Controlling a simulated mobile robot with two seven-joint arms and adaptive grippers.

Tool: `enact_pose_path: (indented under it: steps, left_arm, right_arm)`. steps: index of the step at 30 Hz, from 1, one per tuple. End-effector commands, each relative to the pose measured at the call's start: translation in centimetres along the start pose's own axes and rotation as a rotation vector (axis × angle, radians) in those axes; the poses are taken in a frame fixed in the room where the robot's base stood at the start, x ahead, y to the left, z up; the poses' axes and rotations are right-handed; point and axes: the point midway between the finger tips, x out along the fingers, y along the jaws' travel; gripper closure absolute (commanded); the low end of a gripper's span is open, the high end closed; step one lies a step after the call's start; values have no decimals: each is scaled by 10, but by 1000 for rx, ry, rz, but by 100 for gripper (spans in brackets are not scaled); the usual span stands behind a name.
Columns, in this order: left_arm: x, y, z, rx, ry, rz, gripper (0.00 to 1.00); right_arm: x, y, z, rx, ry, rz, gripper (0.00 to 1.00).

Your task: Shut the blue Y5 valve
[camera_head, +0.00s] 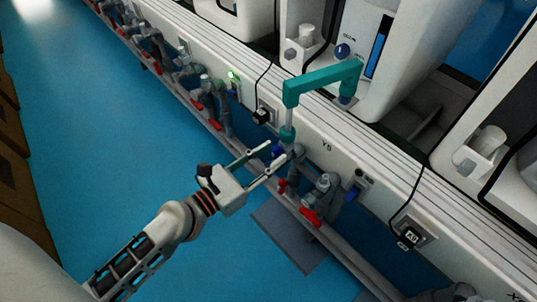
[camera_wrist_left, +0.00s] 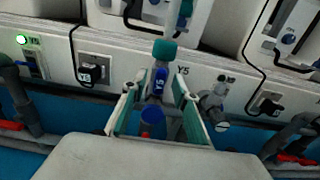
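The blue valve handle (camera_wrist_left: 160,80), with white marking on it, sits below a teal pipe fitting (camera_wrist_left: 164,50), beside the wall label Y5. In the head view the blue valve (camera_head: 277,151) shows small at the foot of the teal pipe, partly hidden by my fingers. My left gripper (camera_head: 270,158) is open, with its two fingers spread towards the valve. In the wrist view the fingers (camera_wrist_left: 155,94) stand either side of the blue handle; contact cannot be told. A blue round part (camera_wrist_left: 152,122) shows lower between them. My right gripper is not in view.
Grey pipework with red levers (camera_head: 311,216) lies right of the gripper. A black plug (camera_head: 262,116) is on the wall panel. The blue floor (camera_head: 110,150) at left is open.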

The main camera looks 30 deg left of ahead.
Motion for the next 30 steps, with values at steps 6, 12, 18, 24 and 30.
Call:
enact_pose_path:
  steps: [6, 12, 18, 24, 30]
  left_arm:
    - [1, 0, -1, 0, 2, 0, 71]
    - [1, 0, -1, 0, 2, 0, 100]
    - [1, 0, -1, 3, 2, 0, 100]
    - [0, 0, -2, 43, 3, 0, 100]
    - [0, -1, -2, 155, 3, -1, 100]
  right_arm:
    - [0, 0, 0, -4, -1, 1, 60]
    - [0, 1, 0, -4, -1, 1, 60]
    - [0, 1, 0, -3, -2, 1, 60]
    - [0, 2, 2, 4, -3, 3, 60]
    - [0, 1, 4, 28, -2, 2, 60]
